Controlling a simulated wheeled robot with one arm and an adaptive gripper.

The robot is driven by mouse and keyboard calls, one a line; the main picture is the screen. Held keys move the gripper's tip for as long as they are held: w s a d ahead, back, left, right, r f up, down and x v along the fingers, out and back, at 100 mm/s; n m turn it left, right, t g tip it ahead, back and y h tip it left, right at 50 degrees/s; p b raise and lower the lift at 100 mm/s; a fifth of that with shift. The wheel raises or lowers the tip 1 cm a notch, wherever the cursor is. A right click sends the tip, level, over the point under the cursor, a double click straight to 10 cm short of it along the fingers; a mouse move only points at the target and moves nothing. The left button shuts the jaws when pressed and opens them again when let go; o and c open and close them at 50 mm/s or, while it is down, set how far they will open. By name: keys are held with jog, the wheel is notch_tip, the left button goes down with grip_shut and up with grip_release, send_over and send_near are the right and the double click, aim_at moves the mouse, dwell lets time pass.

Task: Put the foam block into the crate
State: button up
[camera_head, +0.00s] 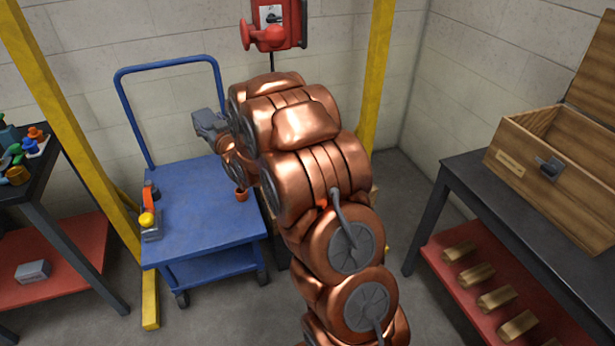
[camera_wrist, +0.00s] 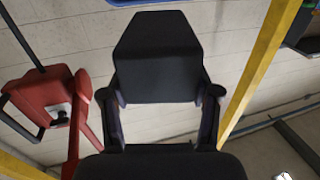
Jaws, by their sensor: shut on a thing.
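My gripper (camera_wrist: 159,93) shows in the wrist view with its two dark fingers on either side of a dark block (camera_wrist: 157,55). It is shut on this block, which I take to be the foam block; its top narrows. The block is held up in the air, with wall and floor behind it. In the head view my copper arm hides much of the middle, and I cannot make out the block there. A strip of light wood (camera_head: 374,194) shows behind my arm; it may be part of the crate, which is mostly hidden.
A blue trolley (camera_head: 195,215) stands left of my arm, with an orange-handled tool (camera_head: 150,210) and a small copper pot (camera_head: 241,195) on it. A wooden chest (camera_head: 555,175) with its lid up stands on the right bench. Yellow posts (camera_head: 375,85) and a red wall box (camera_head: 280,22) are near.

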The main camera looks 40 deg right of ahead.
jog(key=s+d+f+m+h+b, duration=0.15)
jog(key=s+d+f+b, duration=0.5)
jog(key=f, duration=0.65)
jog(key=s+d+f+m+g+h+b, duration=0.1)
jog(key=s+d+f+h+b, duration=0.15)
jog(key=d+f+b, duration=0.85)
jog(key=s+d+f+m+h+b, duration=0.1)
jog(key=s+d+f+b, duration=0.45)
jog(key=f, duration=1.05)
jog(key=shift+n, duration=0.25)
jog(key=w+d, duration=0.2)
jog(key=d, duration=0.3)
jog(key=w+d+b, duration=0.1)
jog(key=w+d, duration=0.1)
jog(key=d, duration=0.3)
jog(key=w+d+f+b, duration=0.1)
jog(key=w+d, duration=0.2)
jog(key=d, duration=0.2)
jog(key=shift+f, duration=0.1)
jog(key=shift+w+d+b, duration=0.3)
jog(key=shift+d, duration=0.25)
notch_tip(320, 180, down, 4)
jog(key=shift+r+b, duration=0.25)
jog(key=shift+b, duration=0.55)
jog(key=o, duration=0.8)
jog(key=shift+f, duration=0.1)
jog(key=shift+o, duration=0.2)
